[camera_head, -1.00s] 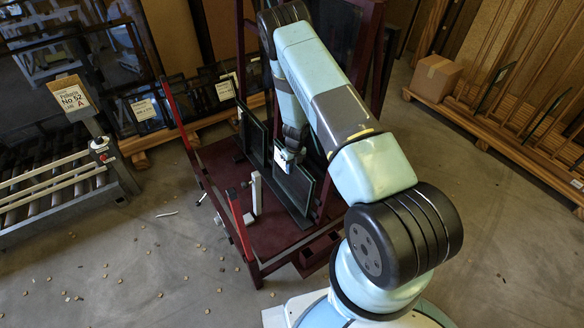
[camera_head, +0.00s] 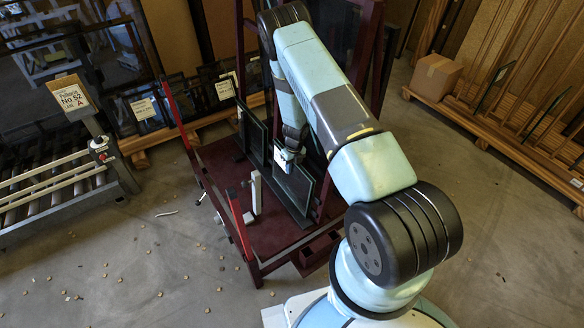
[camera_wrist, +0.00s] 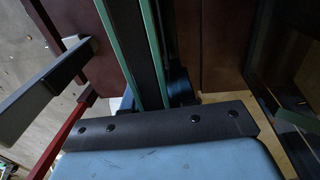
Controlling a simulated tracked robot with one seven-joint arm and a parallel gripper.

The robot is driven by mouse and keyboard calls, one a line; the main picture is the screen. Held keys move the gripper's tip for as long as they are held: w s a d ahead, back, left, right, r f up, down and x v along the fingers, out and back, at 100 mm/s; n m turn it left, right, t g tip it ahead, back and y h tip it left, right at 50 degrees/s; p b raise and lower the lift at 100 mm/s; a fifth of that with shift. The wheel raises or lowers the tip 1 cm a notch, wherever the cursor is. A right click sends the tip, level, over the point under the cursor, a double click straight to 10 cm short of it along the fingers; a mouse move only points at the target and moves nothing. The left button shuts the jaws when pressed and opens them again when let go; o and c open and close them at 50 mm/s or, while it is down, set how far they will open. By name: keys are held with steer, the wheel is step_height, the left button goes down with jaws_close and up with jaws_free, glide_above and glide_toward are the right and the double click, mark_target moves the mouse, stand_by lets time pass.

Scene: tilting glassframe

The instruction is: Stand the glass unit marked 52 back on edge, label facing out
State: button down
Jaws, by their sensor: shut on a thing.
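My gripper (camera_head: 288,156) is shut on the upper edge of a dark glass unit (camera_head: 294,186), which stands on edge, slightly leaning, on the dark red cart (camera_head: 262,236). A white label shows beside the gripper on this unit, but its number is too small to read. In the wrist view green-edged glass (camera_wrist: 153,40) runs up from behind my gripper's dark plate (camera_wrist: 160,124); the fingertips are hidden. A second dark glass unit (camera_head: 250,128) with a white label stands farther left on the cart. A sign (camera_head: 69,97) reading "No 52 A" stands by the roller conveyor.
The cart has red side rails (camera_head: 238,212) and a pale upright post (camera_head: 256,192) near the held unit. A roller conveyor (camera_head: 50,190) is at left. More labelled glass units (camera_head: 143,110) lean at the back. A cardboard box (camera_head: 436,78) sits on a pallet at right.

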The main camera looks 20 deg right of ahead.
steer(key=shift+f, duration=0.1)
stand_by(0.3)
steer(key=c, duration=0.8)
jaws_free()
steer(key=shift+d+r, duration=0.2)
steer(key=shift+r, duration=2.8)
